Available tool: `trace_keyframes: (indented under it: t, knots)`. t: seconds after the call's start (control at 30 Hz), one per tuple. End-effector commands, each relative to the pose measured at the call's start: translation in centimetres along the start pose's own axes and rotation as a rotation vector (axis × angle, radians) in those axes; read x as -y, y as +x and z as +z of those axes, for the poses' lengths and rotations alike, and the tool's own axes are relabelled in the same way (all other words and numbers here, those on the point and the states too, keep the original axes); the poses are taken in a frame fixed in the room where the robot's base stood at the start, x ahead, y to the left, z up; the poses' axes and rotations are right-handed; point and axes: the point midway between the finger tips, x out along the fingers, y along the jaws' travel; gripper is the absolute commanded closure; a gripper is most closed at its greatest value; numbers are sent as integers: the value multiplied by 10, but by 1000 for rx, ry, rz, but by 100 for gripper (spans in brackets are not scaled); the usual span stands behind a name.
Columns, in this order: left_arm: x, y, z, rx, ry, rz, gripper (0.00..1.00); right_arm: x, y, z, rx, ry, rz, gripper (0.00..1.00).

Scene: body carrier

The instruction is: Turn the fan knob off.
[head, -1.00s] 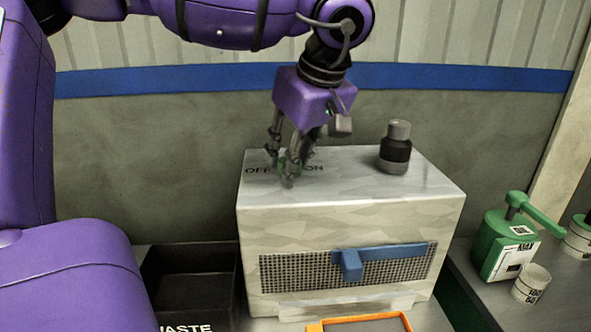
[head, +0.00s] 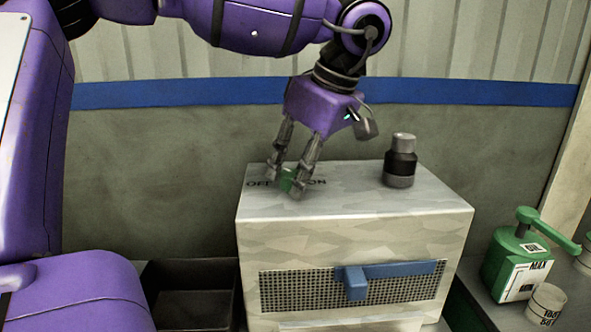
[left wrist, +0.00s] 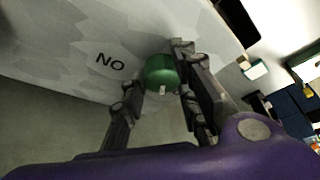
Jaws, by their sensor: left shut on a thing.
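The green fan knob (head: 289,180) sits on top of the grey-white box (head: 350,235), between the printed words OFF and ON. My left gripper (head: 288,184) reaches down from above with its fingers on either side of the knob and is shut on it. In the left wrist view the green knob (left wrist: 161,72) shows between the two fingertips (left wrist: 155,85), with a small pale mark on its edge. The word ON appears upside down beside it. The fingers partly hide the knob and the OFF lettering in the head view. My right gripper is not in view.
A black and grey cylinder (head: 401,162) stands on the box top, right of the knob. The box front has a mesh grille with a blue handle (head: 355,283). A dark bin (head: 195,295) is at left; a green device (head: 515,262) and white cup (head: 545,303) are at right.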

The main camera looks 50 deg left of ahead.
Motion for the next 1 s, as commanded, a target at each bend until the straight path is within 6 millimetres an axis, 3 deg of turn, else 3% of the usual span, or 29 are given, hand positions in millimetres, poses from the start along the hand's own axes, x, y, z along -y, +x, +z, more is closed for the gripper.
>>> trace_keyframes:
  t: [0.13,0.17,0.23,0.73,0.87,1.0]
  knots:
    - [-5,-4,-2,0,-7,21,98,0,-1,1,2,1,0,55]
    - [-5,-4,-1,0,-7,21,68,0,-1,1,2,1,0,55]
    - [-4,-4,-1,0,-6,20,59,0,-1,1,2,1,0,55]
    - [-2,-6,-1,-2,-2,7,59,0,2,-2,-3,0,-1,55]
    - [-2,-23,-1,-2,-3,10,59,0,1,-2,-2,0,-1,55]
    - [-2,-53,-1,-2,-4,11,59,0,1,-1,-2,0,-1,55]
